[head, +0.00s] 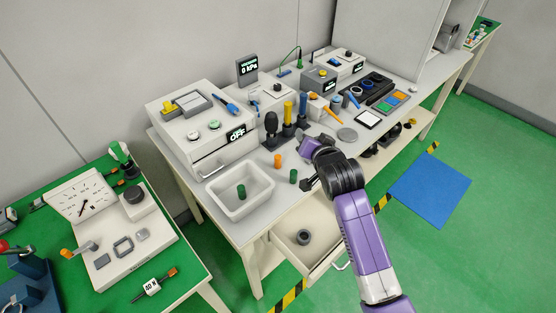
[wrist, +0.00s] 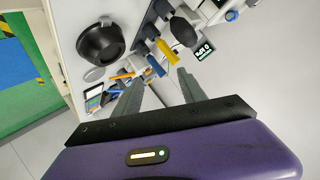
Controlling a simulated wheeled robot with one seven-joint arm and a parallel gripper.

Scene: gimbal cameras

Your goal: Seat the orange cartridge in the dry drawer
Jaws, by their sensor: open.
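A small orange cylinder (head: 278,160), which looks like the orange cartridge, stands upright on the bench, right of a white basin. An open drawer (head: 320,253) under the bench front holds a dark ring-shaped piece (head: 304,237). A white cabinet (head: 215,162) on the bench has a handled front that looks closed. I see no label telling which one is the dry drawer. My gripper is above the bench, right of the orange cylinder; its fingertips are hard to see in the head view. In the wrist view my gripper (wrist: 160,82) is open, with nothing between its fingers.
The white basin (head: 268,192) holds a green cylinder (head: 241,192); another green cylinder (head: 293,176) stands outside it. A black bulb-shaped tool (head: 270,128) and a yellow cylinder (head: 288,112) stand behind. A dark hollow round piece (wrist: 100,42) shows in the wrist view.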

